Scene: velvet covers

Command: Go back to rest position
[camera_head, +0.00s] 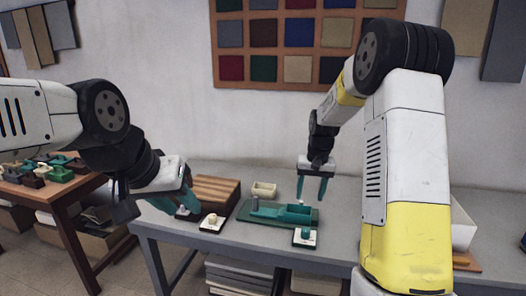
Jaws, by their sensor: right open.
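My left gripper (178,204) has teal fingers and hangs at the left end of the grey table, beside a brown striped wooden block. Its fingers are spread apart and I see nothing between them. My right gripper (311,196) points down above the back of a green board (258,219), its teal fingers apart and empty. Neither gripper visibly holds anything.
A wooden side table (62,192) with several small coloured pieces stands at left.

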